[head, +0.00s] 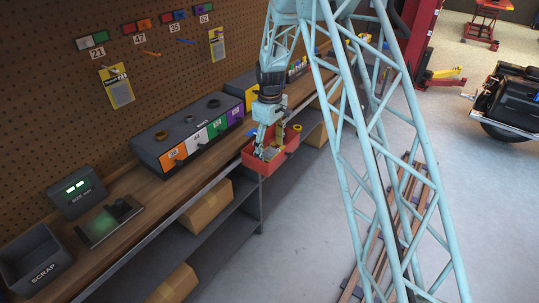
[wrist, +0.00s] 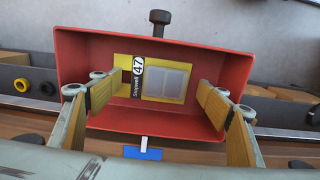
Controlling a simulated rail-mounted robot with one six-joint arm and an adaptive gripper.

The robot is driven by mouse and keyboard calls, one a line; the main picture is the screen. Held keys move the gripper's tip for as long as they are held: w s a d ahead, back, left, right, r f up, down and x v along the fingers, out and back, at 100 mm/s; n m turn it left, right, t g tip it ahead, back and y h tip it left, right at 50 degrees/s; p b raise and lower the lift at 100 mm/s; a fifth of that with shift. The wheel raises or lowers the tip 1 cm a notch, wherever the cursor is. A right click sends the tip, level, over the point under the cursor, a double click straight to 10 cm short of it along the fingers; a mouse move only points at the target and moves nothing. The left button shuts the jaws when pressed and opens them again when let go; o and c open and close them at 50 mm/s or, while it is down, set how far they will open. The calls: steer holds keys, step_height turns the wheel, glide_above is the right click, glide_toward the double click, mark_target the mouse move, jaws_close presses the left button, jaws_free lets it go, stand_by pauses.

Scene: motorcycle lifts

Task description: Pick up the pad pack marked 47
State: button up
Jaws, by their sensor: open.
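The pad pack marked 47 (wrist: 165,82) lies flat in the red bin in the wrist view. It is yellow, with a white label reading 47 and a clear window over grey pads. The red bin (wrist: 80,60) is on the workbench's front edge; it also shows in the head view (head: 262,165). My gripper (wrist: 165,98) is open. Its two wooden-faced fingers reach into the bin, one to the left and one to the right of the pack. No contact between fingers and pack is clear. In the head view my gripper (head: 268,150) points down into the bin.
The bin walls stand close around my fingers. A grey box (head: 160,150) with coloured numbered panels stands on the bench beside the bin. A SCRAP bin (head: 38,258) and a size display (head: 77,190) stand at the near left. Cardboard boxes (head: 206,207) sit on the shelf below.

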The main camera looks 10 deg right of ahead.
mark_target(270, 151)
steer(key=c, duration=1.5)
step_height(270, 151, up, 10)
steer(key=p, duration=0.1)
stand_by(0.5)
